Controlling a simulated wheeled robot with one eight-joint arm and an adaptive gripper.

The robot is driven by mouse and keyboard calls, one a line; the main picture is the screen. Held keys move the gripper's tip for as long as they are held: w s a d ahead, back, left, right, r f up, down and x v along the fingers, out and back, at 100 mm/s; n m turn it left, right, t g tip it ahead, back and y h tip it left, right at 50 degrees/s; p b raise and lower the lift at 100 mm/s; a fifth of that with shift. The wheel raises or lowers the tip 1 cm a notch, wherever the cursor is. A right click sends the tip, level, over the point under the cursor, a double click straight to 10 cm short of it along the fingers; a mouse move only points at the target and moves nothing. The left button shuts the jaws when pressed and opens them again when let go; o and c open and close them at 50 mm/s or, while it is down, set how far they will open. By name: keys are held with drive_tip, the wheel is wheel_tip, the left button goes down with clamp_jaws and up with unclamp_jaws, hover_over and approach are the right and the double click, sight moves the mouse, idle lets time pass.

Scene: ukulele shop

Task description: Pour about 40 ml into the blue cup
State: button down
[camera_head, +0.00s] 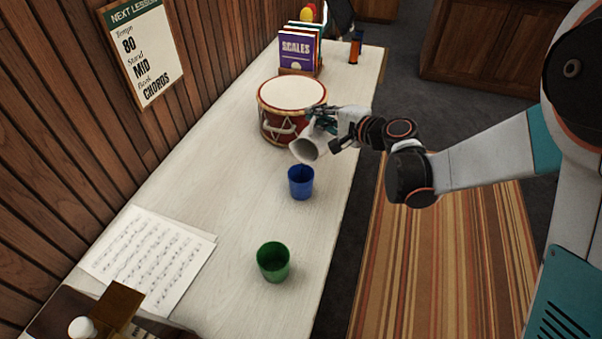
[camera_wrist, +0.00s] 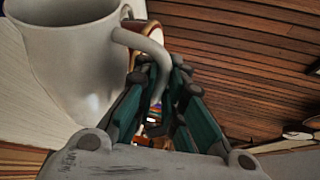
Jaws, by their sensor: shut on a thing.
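A blue cup (camera_head: 301,183) stands upright on the pale counter (camera_head: 225,180). My gripper (camera_head: 328,124) is shut on the handle of a white mug (camera_head: 306,151). The mug is tilted, its open mouth facing down and toward the blue cup, just above and behind it. In the wrist view the mug (camera_wrist: 75,60) fills the upper left, its handle between the fingers of my gripper (camera_wrist: 165,95). I cannot see any liquid in the mug or falling from it, and the inside of the blue cup is dark.
A green cup (camera_head: 273,262) stands nearer on the counter. A red drum (camera_head: 291,103) stands close behind the mug. Sheet music (camera_head: 145,258) lies at left, with a brown box (camera_head: 118,305) in front. Books (camera_head: 298,50) and a small orange-and-black bottle (camera_head: 355,47) stand at the far end.

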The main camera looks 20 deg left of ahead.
drive_tip(key=shift+r, duration=0.1)
drive_tip(key=shift+w+d+r+m+g+p, duration=0.1)
drive_tip(key=shift+w+r+m+g+p, duration=0.3)
drive_tip(key=shift+p, duration=0.45)
drive_tip(key=shift+w+d+f+m+g+h+b, duration=0.15)
drive_tip(key=shift+w+f+m+g+h+b, duration=0.3)
drive_tip(key=shift+w+f+m, duration=0.65)
drive_tip(key=shift+w+f+g, duration=0.2)
drive_tip(key=shift+w+g, duration=0.1)
drive_tip(key=shift+g, duration=0.15)
drive_tip(key=shift+w+m, duration=0.1)
drive_tip(key=shift+m, duration=0.3)
